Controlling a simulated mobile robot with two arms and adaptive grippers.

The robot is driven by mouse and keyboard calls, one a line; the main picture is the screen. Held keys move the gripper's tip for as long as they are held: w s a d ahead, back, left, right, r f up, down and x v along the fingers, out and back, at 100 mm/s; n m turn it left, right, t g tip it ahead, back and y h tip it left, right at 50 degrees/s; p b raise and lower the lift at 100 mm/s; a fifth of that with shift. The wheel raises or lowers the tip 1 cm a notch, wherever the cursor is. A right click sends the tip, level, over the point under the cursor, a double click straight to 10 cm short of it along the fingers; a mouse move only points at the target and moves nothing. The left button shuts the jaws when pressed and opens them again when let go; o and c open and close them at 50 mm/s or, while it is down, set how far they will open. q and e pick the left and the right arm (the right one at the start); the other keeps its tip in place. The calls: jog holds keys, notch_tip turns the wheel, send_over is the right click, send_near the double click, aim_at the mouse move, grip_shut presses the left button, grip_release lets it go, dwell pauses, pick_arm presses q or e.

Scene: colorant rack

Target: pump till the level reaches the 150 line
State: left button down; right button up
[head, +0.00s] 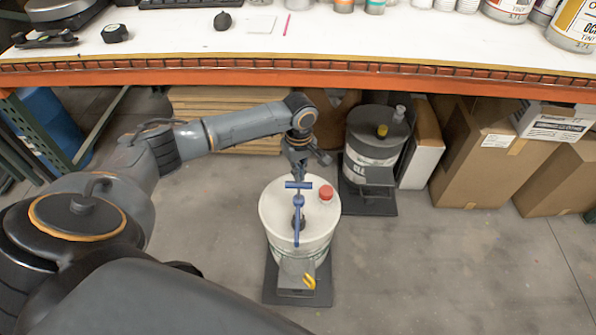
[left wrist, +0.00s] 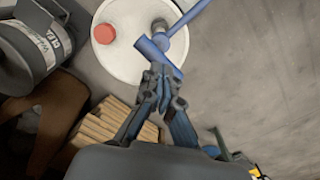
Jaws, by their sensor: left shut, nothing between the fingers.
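A white drum (head: 284,229) stands on a dark base on the floor, with a red cap (head: 325,192) on its lid. A blue hand pump with a T-shaped handle (head: 298,185) rises from the lid; the handle also shows in the left wrist view (left wrist: 160,55). My left gripper (head: 301,177) is shut and empty, just above the handle; in the left wrist view its fingertips (left wrist: 160,82) are close to the blue bar, and I cannot tell if they touch it. A grey part (head: 295,268) with a yellow piece shows at the drum's front. No 150 line or liquid level is readable.
A grey drum (head: 372,150) stands behind, right of the white one. Cardboard boxes (head: 476,160) stand under the orange-edged bench (head: 400,78). Paint cans (head: 575,25) stand on the bench. The floor right of the drum is clear.

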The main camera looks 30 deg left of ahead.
aim_at(299, 184)
pick_arm(q)
jog(key=shift+s+f+b, duration=0.1)
jog(key=shift+f+b, duration=1.2)
jog(key=shift+f, duration=2.45)
notch_tip(299, 184, up, 8)
jog(key=p, duration=0.9)
jog(key=shift+f, duration=0.3)
jog(key=shift+f+b, duration=1.8)
jog(key=shift+f, duration=1.85)
notch_tip(299, 184, up, 7)
jog(key=p, duration=0.8)
jog(key=shift+r+p, duration=0.2)
jog(key=shift+p, duration=0.15)
jog(key=shift+f, duration=0.1)
